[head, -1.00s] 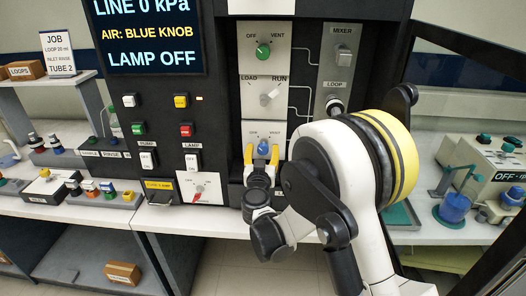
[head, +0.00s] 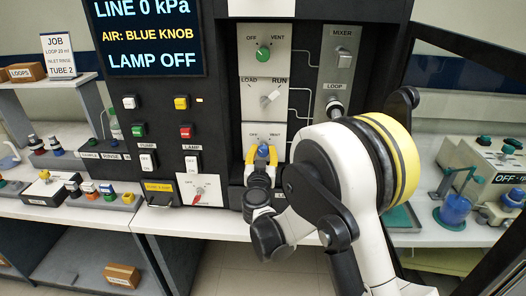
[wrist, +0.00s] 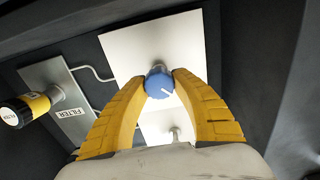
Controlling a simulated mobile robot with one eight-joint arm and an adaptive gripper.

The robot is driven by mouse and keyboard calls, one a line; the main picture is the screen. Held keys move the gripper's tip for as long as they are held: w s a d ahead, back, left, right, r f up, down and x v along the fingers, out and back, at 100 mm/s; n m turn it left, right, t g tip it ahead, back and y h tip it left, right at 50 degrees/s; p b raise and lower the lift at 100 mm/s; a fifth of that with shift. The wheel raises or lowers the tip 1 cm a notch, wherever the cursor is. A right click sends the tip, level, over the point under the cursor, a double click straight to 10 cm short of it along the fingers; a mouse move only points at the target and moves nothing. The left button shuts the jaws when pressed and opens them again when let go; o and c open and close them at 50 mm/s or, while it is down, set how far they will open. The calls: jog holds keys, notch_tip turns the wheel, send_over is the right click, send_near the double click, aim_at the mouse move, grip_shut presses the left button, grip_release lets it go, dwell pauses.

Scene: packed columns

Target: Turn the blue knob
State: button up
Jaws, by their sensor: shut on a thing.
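The blue knob (head: 263,151) sits on a white plate (head: 279,133) low on the dark panel, under the grey LOAD/RUN knob. In the wrist view my gripper (wrist: 160,83) frames the knob. The screen (head: 150,38) reads "LINE 0 kPa", "AIR: BLUE KNOB" and "LAMP OFF". The knob's lower labels are partly hidden by the fingers.
The green OFF/VENT knob (head: 263,53) and the LOAD/RUN knob (head: 270,97) are above. A red-pointer dial (head: 199,190) and several push buttons are to the left. In the wrist view a yellow and black filter knob (wrist: 25,108) stands out at the left.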

jog(key=m+b, duration=0.1)
jog(key=m, duration=0.3)
jog(key=shift+d, duration=0.1)
jog(key=m+b, duration=0.1)
jog(key=m, duration=0.3)
jog(key=shift+f+m, duration=0.1)
jog(key=shift+m, duration=0.3)
jog(key=m+b, duration=0.1)
jog(key=m, duration=0.3)
jog(key=shift+d+m, duration=0.1)
jog(key=shift+m, duration=2.2)
jog(key=o, duration=1.2)
jog(key=shift+f, duration=0.1)
